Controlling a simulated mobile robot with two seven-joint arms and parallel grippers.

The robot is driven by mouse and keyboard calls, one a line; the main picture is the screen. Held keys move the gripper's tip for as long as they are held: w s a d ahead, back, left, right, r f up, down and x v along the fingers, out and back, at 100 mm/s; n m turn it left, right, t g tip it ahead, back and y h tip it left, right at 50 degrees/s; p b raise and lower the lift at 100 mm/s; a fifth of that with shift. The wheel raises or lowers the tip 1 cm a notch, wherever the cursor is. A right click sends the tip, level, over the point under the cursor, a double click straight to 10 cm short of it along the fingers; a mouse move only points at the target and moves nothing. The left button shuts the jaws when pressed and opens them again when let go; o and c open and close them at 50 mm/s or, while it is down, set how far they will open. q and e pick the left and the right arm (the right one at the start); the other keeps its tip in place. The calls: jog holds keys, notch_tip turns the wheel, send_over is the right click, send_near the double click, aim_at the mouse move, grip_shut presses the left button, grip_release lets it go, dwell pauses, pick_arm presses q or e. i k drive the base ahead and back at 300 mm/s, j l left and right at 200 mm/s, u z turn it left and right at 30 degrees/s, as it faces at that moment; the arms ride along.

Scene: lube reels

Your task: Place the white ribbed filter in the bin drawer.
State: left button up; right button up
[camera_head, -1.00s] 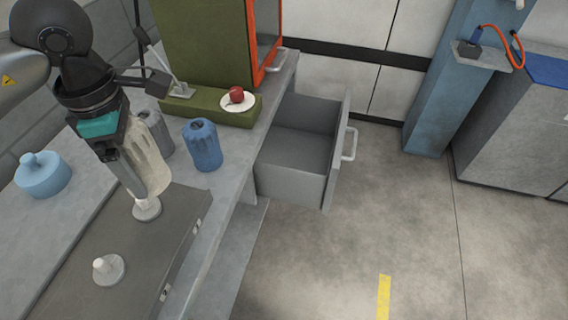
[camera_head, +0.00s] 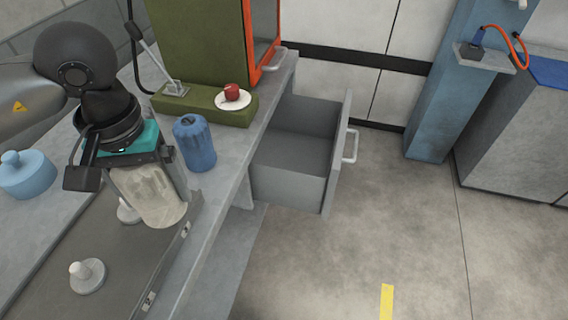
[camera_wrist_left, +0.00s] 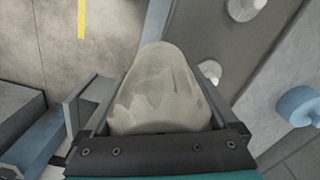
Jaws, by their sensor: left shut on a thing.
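The whitish ribbed filter (camera_head: 150,194) is held in my left gripper (camera_head: 153,182), above the dark grey plate at the left of the head view. The left wrist view shows the filter (camera_wrist_left: 163,92) between the two fingers, its rounded end pointing away from the palm. It appears clear of the plate and tilted. The grey bin drawer (camera_head: 292,180) stands open and looks empty, to the right of the gripper beyond the bench edge. My right gripper is not in view.
A blue ribbed filter (camera_head: 195,144) stands on the bench between gripper and drawer. A dark grey plate (camera_head: 60,262) carries white posts (camera_head: 87,275). A light blue lidded pot (camera_head: 27,174) stands at left. An olive block (camera_head: 205,107) bears a saucer with a red fruit (camera_head: 232,92).

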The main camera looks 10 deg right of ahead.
aim_at(303, 168)
jog(key=i+l, duration=0.2)
jog(key=l, duration=0.2)
jog(key=i+l, duration=0.25)
jog(key=l, duration=0.15)
jog(key=i+l, duration=0.2)
jog(key=l, duration=0.2)
jog(key=i+l, duration=0.25)
jog(key=l, duration=0.15)
jog(key=i+l, duration=0.2)
jog(key=l, duration=0.2)
